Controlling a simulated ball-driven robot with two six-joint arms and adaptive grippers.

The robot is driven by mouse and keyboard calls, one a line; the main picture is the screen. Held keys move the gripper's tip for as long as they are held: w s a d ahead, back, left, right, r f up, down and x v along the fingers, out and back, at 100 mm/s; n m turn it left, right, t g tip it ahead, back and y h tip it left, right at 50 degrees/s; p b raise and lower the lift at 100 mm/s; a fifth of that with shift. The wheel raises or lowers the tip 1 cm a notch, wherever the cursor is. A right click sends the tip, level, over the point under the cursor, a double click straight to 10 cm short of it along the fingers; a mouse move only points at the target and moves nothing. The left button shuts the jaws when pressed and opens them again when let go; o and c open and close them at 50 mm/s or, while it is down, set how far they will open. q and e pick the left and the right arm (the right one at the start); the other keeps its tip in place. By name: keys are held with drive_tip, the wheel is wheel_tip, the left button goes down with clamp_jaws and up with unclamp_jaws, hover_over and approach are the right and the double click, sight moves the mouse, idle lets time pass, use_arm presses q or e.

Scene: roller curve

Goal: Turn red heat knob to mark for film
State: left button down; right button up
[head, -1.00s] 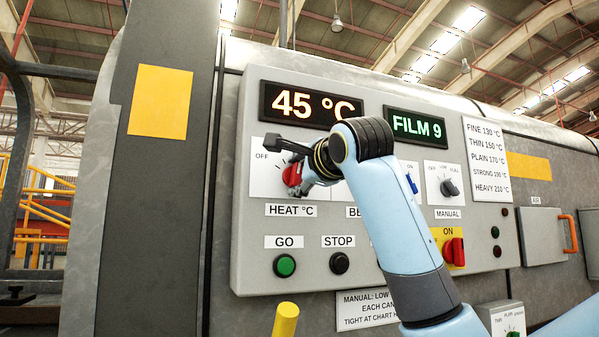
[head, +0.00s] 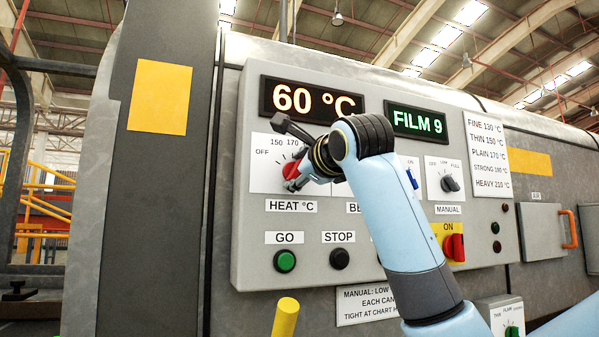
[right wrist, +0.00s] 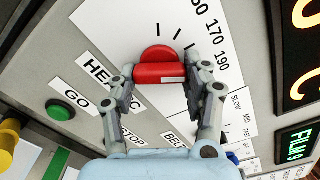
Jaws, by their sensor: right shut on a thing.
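The red heat knob (head: 292,168) is on the upper left of the grey control panel, above the "HEAT °C" label. My right gripper (head: 297,166) is shut on it. In the right wrist view the red knob (right wrist: 160,72) lies between the two fingers, with dial marks and several numbers, including 170 and 190, around it. In the head view my gripper and arm hide the right part of the dial. The orange display (head: 312,101) reads 60 °C. The green display (head: 418,123) reads FILM 9. A chart (head: 488,157) lists FINE, THIN, PLAIN, STRONG and HEAVY temperatures. My left gripper is not in view.
A green GO button (head: 285,261) and a black STOP button (head: 339,259) sit below the knob. A red switch (head: 454,247) on yellow and a MANUAL knob (head: 449,183) lie to the right. A yellow post (head: 285,318) stands below the panel.

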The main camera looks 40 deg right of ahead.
drive_tip(key=shift+f, duration=0.15)
drive_tip(key=o, duration=1.2)
drive_tip(key=v, duration=0.7)
drive_tip(key=shift+s, duration=0.25)
